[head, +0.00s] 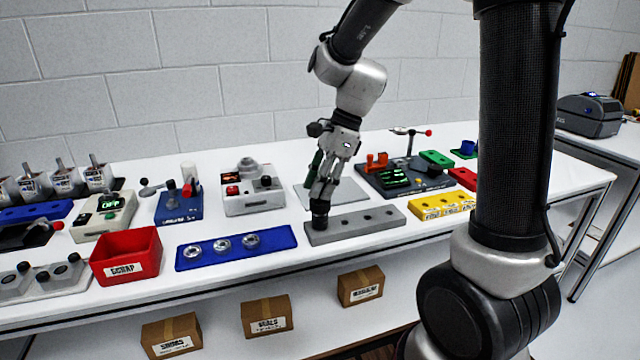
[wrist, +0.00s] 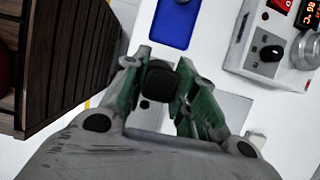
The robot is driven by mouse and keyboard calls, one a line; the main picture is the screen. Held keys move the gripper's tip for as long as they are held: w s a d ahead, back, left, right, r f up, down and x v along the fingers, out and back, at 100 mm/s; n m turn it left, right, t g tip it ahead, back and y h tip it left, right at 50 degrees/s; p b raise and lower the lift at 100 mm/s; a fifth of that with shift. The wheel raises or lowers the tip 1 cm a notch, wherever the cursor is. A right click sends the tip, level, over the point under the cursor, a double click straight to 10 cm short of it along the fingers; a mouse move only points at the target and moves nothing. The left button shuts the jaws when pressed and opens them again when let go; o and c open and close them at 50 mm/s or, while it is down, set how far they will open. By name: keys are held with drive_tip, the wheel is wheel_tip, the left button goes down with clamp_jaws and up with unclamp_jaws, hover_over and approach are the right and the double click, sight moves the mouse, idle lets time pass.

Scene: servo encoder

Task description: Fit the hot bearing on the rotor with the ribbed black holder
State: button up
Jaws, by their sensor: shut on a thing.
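My gripper (head: 321,192) is shut on a dark, roughly cylindrical thing (head: 320,212), which seems to be the ribbed black holder. It stands upright at the left end of the grey block with holes (head: 372,221); whether it sits in a hole or just above cannot be told. In the wrist view its dark square-looking top (wrist: 161,80) is between the green finger pads. A heater (head: 252,199) with a lit display stands behind left; it also shows in the wrist view (wrist: 268,50). Ring-shaped bearings (head: 222,245) sit on the blue tray (head: 273,250). I cannot tell which part is the rotor.
A red scrap bin (head: 126,256) stands left of the blue tray. A yellow block (head: 443,206) and a dark station (head: 400,178) stand to the right. Several upright shafted parts (head: 66,178) stand at the far left. Cardboard boxes (head: 267,315) lie below the front edge.

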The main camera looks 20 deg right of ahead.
drive_tip(key=shift+r, duration=0.75)
idle(0.7)
drive_tip(key=shift+r, duration=3.1)
